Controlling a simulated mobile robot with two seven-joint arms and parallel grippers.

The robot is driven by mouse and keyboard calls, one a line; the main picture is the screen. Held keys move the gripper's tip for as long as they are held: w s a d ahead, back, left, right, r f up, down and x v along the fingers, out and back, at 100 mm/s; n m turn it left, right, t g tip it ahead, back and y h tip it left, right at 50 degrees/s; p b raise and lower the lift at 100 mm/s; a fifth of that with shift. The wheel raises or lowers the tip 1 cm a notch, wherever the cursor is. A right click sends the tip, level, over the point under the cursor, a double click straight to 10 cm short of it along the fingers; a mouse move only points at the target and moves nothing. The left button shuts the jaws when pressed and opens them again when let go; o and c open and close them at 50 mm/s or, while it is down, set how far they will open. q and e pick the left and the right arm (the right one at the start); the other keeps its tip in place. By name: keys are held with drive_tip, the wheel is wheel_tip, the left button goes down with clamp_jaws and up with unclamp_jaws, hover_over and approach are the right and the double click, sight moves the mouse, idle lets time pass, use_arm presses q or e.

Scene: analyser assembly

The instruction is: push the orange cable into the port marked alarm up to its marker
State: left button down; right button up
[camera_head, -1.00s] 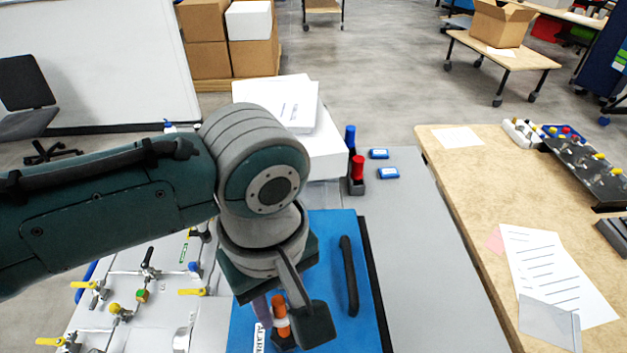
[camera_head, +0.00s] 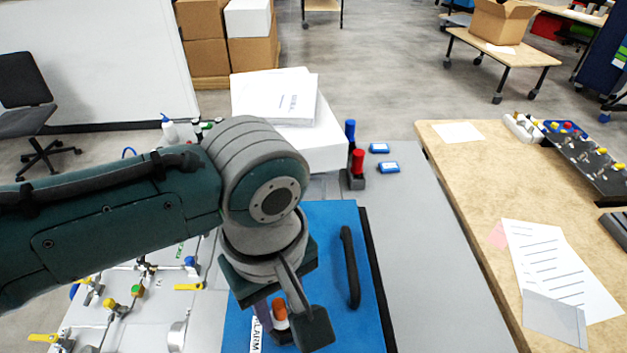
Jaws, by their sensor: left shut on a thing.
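The orange cable (camera_head: 279,307) is in my left gripper (camera_head: 287,322), low in the middle of the head view. A short orange piece with a white band (camera_head: 281,323) shows between the fingers. The cable's lower end is largely hidden by the right-hand finger. A white label reading ALARM (camera_head: 257,337) lies just left of the cable on the blue panel (camera_head: 333,219). A dark port piece shows partly beneath the cable; I cannot tell how deep the cable sits in it. My right gripper is not in view.
A black handle (camera_head: 350,266) rises from the blue panel right of the gripper. Valves with yellow levers (camera_head: 189,287) stand to the left. The grey tabletop (camera_head: 430,260) to the right is clear.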

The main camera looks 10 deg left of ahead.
use_arm(q)
drive_tip(key=shift+f, duration=0.4)
drive_tip(key=c, duration=0.5)
unclamp_jaws()
drive_tip(key=shift+r, duration=0.1)
wheel_tip(320, 180, up, 7)
drive_tip(key=p, duration=0.8)
